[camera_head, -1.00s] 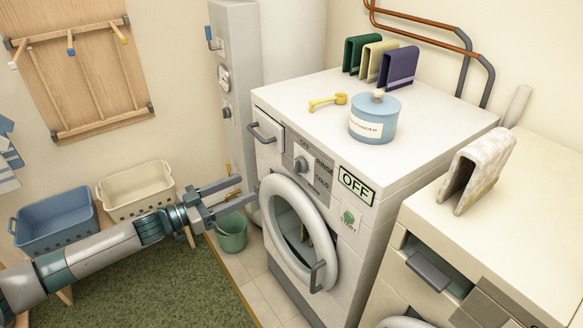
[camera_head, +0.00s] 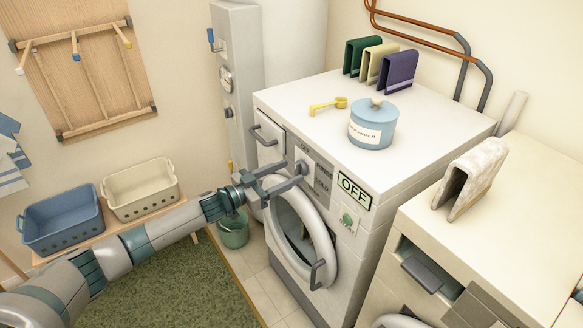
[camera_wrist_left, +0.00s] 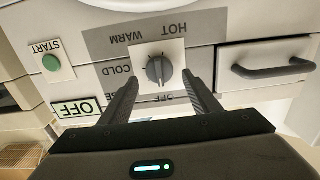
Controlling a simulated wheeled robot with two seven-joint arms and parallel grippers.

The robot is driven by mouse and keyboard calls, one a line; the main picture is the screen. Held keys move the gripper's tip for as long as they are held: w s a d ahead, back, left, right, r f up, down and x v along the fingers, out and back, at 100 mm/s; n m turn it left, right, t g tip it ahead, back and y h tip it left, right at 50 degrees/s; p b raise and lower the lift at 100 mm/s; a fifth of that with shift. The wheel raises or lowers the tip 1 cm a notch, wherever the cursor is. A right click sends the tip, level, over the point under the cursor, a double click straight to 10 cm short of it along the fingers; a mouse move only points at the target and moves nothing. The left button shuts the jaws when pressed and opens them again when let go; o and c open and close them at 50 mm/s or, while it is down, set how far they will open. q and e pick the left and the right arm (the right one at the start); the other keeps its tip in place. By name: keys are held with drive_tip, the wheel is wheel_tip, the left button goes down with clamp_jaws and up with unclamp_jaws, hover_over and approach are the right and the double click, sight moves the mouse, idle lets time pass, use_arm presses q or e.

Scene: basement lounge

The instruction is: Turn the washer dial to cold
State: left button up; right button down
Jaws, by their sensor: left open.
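The washer dial (camera_head: 301,167) is a dark grey knob on a pale plate at the washer's upper front. It also shows in the left wrist view (camera_wrist_left: 160,70), where the picture is upside down, with HOT, WARM, COLD and OFF labels around it. A fifth label is partly hidden by a finger. The dial's ridge runs roughly toward the OFF label. My left gripper (camera_head: 291,173) is open in front of the dial. In the left wrist view its fingertips (camera_wrist_left: 162,84) lie on either side of the dial, with no clear contact. My right gripper is out of view.
An OFF display (camera_head: 354,190) and green START button (camera_head: 347,220) sit right of the dial. The drawer handle (camera_head: 263,135) is left of it, and the round door (camera_head: 322,235) below.

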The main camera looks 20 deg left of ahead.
sight(300, 169)
use_arm(q)
drive_tip(key=shift+x, duration=1.1)
drive_tip(key=shift+c, duration=0.3)
drive_tip(key=c, duration=0.9)
drive_tip(key=shift+c, duration=0.2)
